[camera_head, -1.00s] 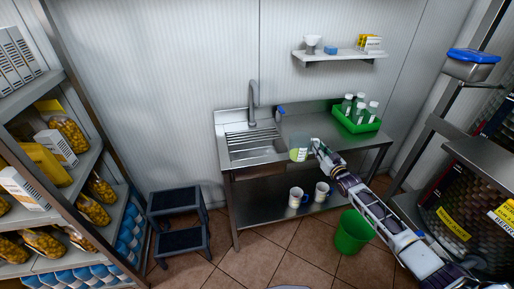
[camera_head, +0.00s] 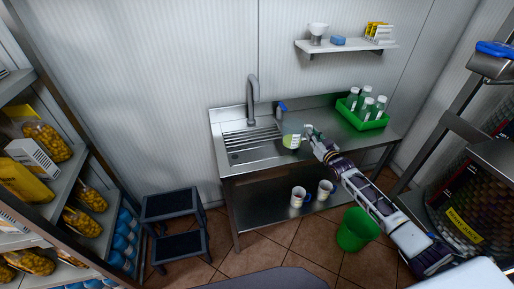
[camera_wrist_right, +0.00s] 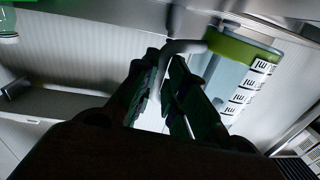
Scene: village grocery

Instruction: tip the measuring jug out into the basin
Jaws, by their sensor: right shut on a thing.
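The measuring jug (camera_head: 292,137) is clear, with yellow-green liquid low in it. My right gripper (camera_head: 312,137) is shut on its handle, on the jug's right side. In the right wrist view, the gripper (camera_wrist_right: 168,75) grips the pale handle, and the jug (camera_wrist_right: 238,80) shows its printed scale and green liquid. My left gripper is not in view.
A blue-topped spray bottle (camera_head: 281,110) stands behind the jug. A green crate (camera_head: 372,122) of bottles is on the right of the counter. Two mugs (camera_head: 298,197) stand on the lower shelf. A green bucket (camera_head: 356,230) and a dark step stool (camera_head: 178,235) are on the floor.

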